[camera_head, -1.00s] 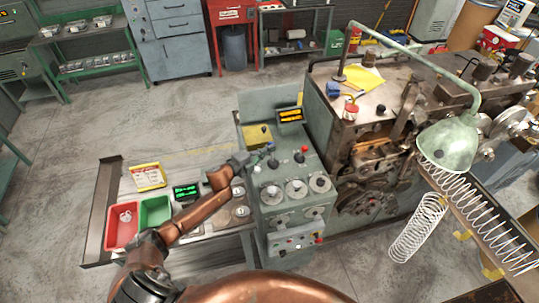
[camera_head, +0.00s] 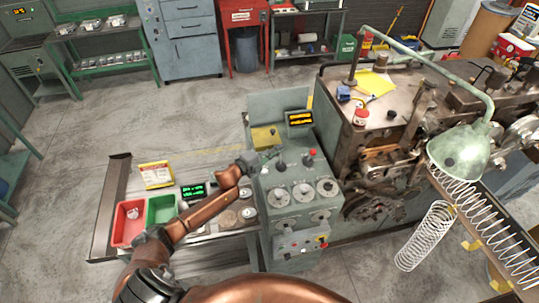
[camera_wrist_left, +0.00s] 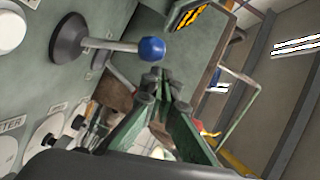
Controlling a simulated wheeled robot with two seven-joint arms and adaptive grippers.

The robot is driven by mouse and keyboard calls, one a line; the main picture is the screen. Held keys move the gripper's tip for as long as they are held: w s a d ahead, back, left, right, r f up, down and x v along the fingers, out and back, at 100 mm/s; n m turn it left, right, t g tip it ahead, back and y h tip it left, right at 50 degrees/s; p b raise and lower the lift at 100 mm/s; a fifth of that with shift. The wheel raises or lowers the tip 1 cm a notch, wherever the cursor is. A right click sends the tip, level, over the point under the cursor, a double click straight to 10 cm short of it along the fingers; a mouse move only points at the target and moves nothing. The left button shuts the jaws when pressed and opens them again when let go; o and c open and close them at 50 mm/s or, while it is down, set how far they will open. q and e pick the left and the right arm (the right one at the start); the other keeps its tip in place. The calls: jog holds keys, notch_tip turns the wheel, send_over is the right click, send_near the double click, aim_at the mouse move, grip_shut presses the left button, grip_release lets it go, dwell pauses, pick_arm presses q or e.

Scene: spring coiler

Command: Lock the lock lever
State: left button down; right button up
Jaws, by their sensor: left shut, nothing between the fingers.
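A lever with a blue ball knob (camera_wrist_left: 152,48) stands out from a round dark base on the green panel in the left wrist view. In the head view a dark lever (camera_head: 281,163) on the control panel seems to be the same one, its knob partly hidden by my gripper. My left gripper (camera_head: 264,156) is at the panel's left edge, just left of that lever. Its fingers (camera_wrist_left: 158,82) are shut and empty in the left wrist view, close to the blue knob with a small gap showing. My right gripper is not in view.
A red-knobbed lever (camera_head: 312,154) stands right of the dark one, with several dials (camera_head: 302,192) below. The coiling machine (camera_head: 350,140) and green lamp (camera_head: 462,152) are to the right. Red (camera_head: 129,222) and green (camera_head: 161,209) bins lie left.

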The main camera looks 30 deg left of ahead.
pick_arm(q)
jog(key=s+a+r, duration=0.2)
jog(key=s+r, duration=0.2)
jog(key=s, duration=0.6)
jog(key=shift+s+a+b, duration=0.15)
jog(key=shift+s+b, duration=0.05)
jog(key=shift+b, duration=0.1)
